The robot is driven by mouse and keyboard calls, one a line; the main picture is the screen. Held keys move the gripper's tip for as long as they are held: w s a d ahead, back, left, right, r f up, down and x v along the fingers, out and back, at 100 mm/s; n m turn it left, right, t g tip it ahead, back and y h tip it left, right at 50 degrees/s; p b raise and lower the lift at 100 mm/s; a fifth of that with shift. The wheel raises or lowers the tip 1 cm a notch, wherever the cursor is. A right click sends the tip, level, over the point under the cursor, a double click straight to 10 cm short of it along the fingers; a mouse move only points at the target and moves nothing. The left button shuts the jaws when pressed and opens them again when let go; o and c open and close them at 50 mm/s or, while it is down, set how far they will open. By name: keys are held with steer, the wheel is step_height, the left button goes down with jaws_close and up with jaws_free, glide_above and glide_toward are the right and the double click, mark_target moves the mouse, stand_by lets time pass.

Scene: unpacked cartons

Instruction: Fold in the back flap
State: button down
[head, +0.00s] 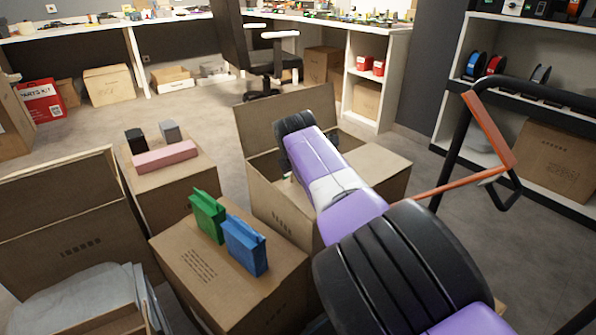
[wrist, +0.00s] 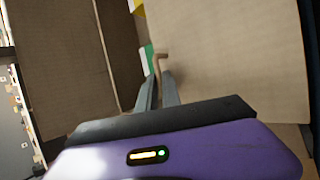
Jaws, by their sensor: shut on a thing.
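An open carton (head: 277,208) stands in the middle of the head view. Its back flap (head: 256,122) stands up behind the opening, and a side flap (head: 385,158) spreads out to the right. My arm reaches over the carton and hides much of the opening and my gripper in the head view. In the wrist view my gripper (wrist: 160,82) has its fingers close together on a thin tan piece (wrist: 161,57). I cannot tell which part of the carton this piece belongs to. Large cardboard panels fill the left (wrist: 62,70) and right (wrist: 225,50) of the wrist view.
A closed carton (head: 215,285) with a green bag (head: 207,217) and a blue bag (head: 245,246) stands in front. Another carton (head: 180,190) bears a pink block (head: 166,157). An orange-barred black cart (head: 488,130) is at right. Floor behind the carton is clear.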

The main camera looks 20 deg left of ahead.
steer(key=shift+a+r, duration=0.75)
steer(key=shift+a, duration=0.1)
steer(key=c, duration=1.6)
jaws_free()
steer(key=shift+f, duration=0.15)
steer(key=shift+o, duration=0.2)
steer(key=shift+f, duration=0.1)
steer(key=shift+d+f, duration=0.15)
steer(key=shift+p, duration=0.35)
steer(key=p, duration=0.1)
steer(key=r+p, duration=0.1)
steer(key=p, duration=0.1)
steer(key=shift+s+d, duration=0.2)
steer(key=p+v, duration=0.2)
steer(key=p, duration=0.7)
steer(key=shift+s+d+r+p, duration=0.1)
steer(key=shift+s+r+p, duration=0.15)
steer(key=shift+p, duration=0.1)
steer(key=p+v, duration=0.3)
steer(key=p, duration=0.4)
steer(key=shift+s+d+r+p, duration=0.15)
steer(key=shift+s+r+p, duration=0.2)
steer(key=shift+p, duration=0.85)
